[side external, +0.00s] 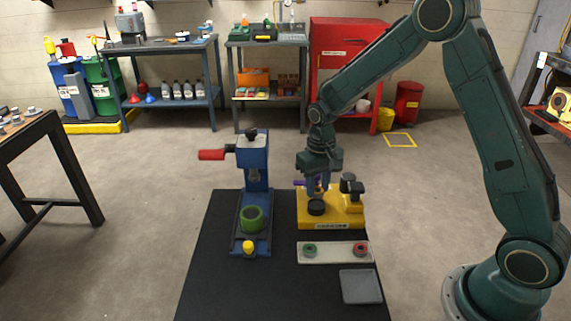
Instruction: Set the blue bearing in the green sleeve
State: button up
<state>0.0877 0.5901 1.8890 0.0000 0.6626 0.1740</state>
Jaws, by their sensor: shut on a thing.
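The green sleeve (252,218) stands upright, open end up, on the base of the blue press (256,165). My gripper (318,187) is over the back of the yellow fixture (345,213), to the right of the sleeve and apart from it. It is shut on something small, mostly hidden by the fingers. A bit of purple-blue (299,183) shows beside the fingers; I cannot tell if it is the blue bearing or part of the fixture. No blue bearing shows clearly elsewhere.
The press has a red handle (211,155) and a yellow knob (248,246). A pale tray (335,252) holds a green ring (310,250) and a red ring (360,250). A grey plate (361,286) lies in front. The black mat (265,290) is clear at front left.

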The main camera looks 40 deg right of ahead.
notch_tip(320, 180, up, 9)
jog(key=n, duration=1.8)
send_over(251, 214)
notch_tip(251, 214, down, 5)
jog(key=shift+f, duration=0.2)
jog(key=shift+f, duration=0.15)
jog(key=shift+f, duration=1.75)
jog(key=shift+f, duration=0.8)
dwell(1.0)
